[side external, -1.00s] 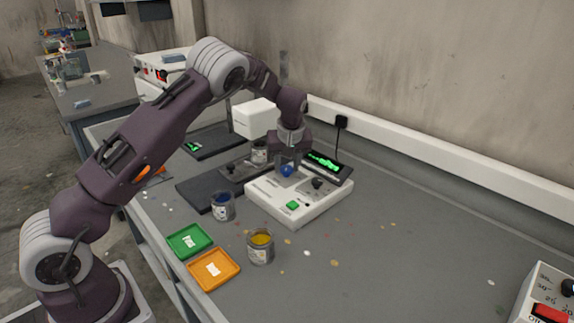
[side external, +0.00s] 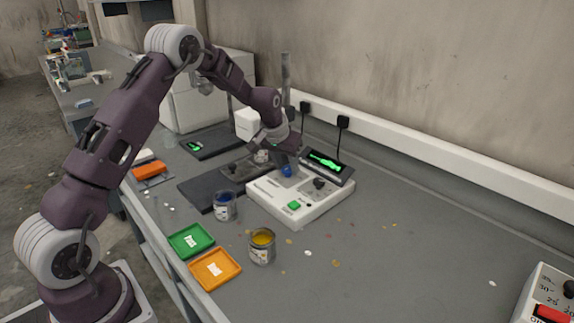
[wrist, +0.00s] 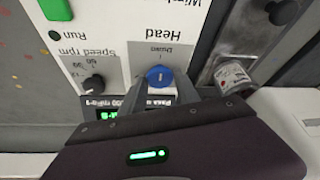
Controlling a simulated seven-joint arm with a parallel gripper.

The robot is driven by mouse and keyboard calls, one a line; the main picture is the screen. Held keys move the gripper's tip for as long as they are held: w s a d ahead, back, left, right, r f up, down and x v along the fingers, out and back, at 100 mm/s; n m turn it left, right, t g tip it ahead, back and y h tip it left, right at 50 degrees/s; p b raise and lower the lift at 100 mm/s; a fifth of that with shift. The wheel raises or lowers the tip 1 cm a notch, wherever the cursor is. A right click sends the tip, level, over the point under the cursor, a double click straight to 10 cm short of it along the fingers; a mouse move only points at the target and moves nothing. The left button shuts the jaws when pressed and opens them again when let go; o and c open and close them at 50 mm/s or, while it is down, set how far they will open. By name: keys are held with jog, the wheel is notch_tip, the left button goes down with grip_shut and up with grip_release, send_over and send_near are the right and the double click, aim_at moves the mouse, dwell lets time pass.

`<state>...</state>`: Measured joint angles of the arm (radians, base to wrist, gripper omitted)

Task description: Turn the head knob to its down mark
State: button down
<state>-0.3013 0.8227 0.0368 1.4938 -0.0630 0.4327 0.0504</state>
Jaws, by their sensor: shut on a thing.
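The blue head knob (side external: 286,171) stands on the white control box (side external: 320,208). In the wrist view the blue knob (wrist: 160,76) is next to upside-down print reading "Head" and "Down". A pale line shows on its face, roughly in line with the "Down" tick, but I cannot tell exactly where it points. My gripper (side external: 285,164) leans down onto the box and is shut on the knob. In the wrist view the fingers of my gripper (wrist: 163,84) stand on both sides of it and partly cover the panel.
The box also has a black speed knob (side external: 319,184), a green button (side external: 294,206) and a tilted display (side external: 327,162). Green (side external: 191,240) and orange (side external: 215,269) trays lie in front. The bench's right is mostly clear.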

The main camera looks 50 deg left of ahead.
aim_at(281, 182)
jog(key=shift+m, duration=0.4)
jog(key=c, duration=0.9)
grip_release()
jog(key=v, duration=0.7)
jog(key=shift+a+r, duration=0.1)
